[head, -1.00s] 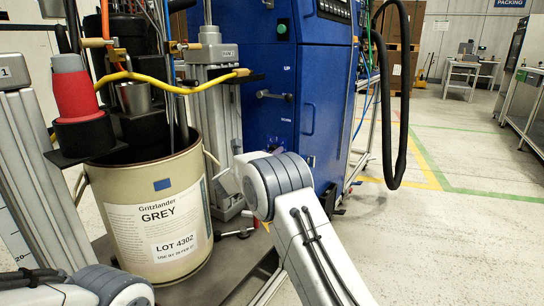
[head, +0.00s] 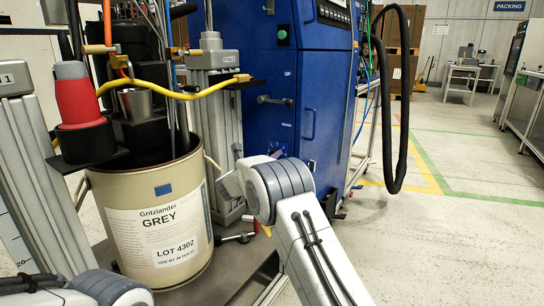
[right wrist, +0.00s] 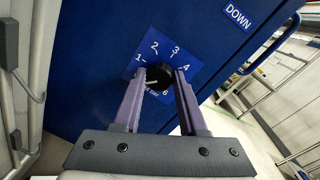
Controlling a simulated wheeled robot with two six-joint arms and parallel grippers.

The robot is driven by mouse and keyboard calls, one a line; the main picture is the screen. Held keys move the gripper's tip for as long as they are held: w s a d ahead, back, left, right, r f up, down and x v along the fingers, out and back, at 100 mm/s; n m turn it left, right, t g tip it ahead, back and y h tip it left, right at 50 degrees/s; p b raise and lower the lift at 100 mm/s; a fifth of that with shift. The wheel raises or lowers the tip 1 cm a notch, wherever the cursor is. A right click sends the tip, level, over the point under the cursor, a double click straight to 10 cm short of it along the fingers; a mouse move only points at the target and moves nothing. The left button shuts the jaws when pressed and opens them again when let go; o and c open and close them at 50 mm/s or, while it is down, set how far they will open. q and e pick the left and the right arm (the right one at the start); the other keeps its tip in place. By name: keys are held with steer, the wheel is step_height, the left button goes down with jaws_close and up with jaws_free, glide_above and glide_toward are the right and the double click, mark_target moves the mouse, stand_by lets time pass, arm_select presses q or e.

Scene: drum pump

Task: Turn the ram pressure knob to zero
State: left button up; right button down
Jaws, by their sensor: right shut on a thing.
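The ram pressure knob (right wrist: 159,74) is a round black knob on a blue numbered dial plate (right wrist: 182,54) in the right wrist view. Printed numbers 1, 2, 3, 4 and 6 show around it. A short pale mark shows on the knob's lower left face, but I cannot read its setting surely. My right gripper (right wrist: 160,82) has its two purple fingers on either side of the knob, shut on it. In the head view my right gripper (head: 277,153) is mostly hidden behind my wrist, against the blue cabinet (head: 265,110). My left gripper is not in view.
A DOWN label (right wrist: 238,16) sits above right of the dial. In the head view a beige drum (head: 157,225) stands left of my right arm. A lever handle (head: 274,100) is on the cabinet above the gripper. A black hose (head: 402,110) hangs right.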

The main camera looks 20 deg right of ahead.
steer(key=shift+c, duration=2.3)
jaws_free()
steer(key=p+v, duration=0.3)
steer(key=v, duration=0.7)
steer(key=shift+a, duration=0.2)
steer(key=shift+s, duration=0.1)
